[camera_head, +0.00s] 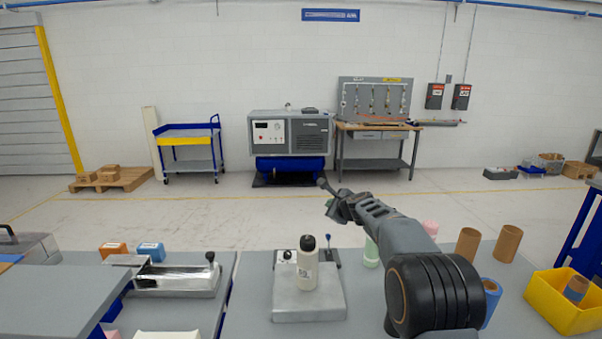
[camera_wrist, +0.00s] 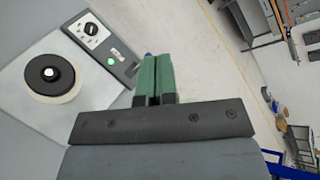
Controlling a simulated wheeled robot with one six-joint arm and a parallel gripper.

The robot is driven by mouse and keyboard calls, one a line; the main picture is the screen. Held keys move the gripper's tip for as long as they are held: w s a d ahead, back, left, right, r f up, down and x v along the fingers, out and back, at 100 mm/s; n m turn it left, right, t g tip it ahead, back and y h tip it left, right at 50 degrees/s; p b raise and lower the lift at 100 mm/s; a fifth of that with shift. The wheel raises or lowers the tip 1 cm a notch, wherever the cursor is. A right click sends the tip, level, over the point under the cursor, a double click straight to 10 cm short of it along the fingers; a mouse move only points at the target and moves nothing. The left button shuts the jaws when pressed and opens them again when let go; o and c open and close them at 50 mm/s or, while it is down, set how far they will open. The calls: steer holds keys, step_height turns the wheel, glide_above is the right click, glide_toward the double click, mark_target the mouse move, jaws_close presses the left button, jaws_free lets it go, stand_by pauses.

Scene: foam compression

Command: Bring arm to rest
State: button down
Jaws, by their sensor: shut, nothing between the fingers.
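My gripper (camera_head: 330,196) is up in the air above the table, at the end of my arm, which reaches up and left from the lower right in the head view. In the wrist view its two green fingers (camera_wrist: 153,80) are side by side, shut with nothing between them. A cream bottle with a black cap (camera_head: 307,268) stands upright on a grey metal device (camera_head: 335,301) below and left of the gripper. The wrist view shows the bottle from above (camera_wrist: 60,92), with the device's dial and green light to its right. The gripper touches nothing.
Brown tubes (camera_head: 507,243), a blue roll (camera_head: 490,298) and a yellow bin (camera_head: 562,310) stand to the right of my arm. A metal clamp device (camera_head: 178,277) lies left. Open floor lies beyond the table.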

steer(key=s+a+r+n+g, duration=0.1)
steer(key=s+r+n+g, duration=0.15)
steer(key=s+n, duration=0.65)
steer(key=s+d+f+n+g+h, duration=0.1)
steer(key=s+d+f+n, duration=0.1)
steer(key=s, duration=0.9)
steer(key=s+d+f+n+g+h+b, duration=0.1)
steer(key=s+f+n, duration=0.3)
steer(key=s, duration=0.7)
steer(key=s+d+f+n+g+h+b, duration=0.1)
steer(key=s+n, duration=0.5)
steer(key=s, duration=0.6)
step_height(320, 180, down, 3)
steer(key=shift+d+r+n+g+h, duration=0.2)
steer(key=shift+d+n+g+h, duration=0.2)
steer(key=shift+d+g+h, duration=0.4)
steer(key=shift+d, duration=0.15)
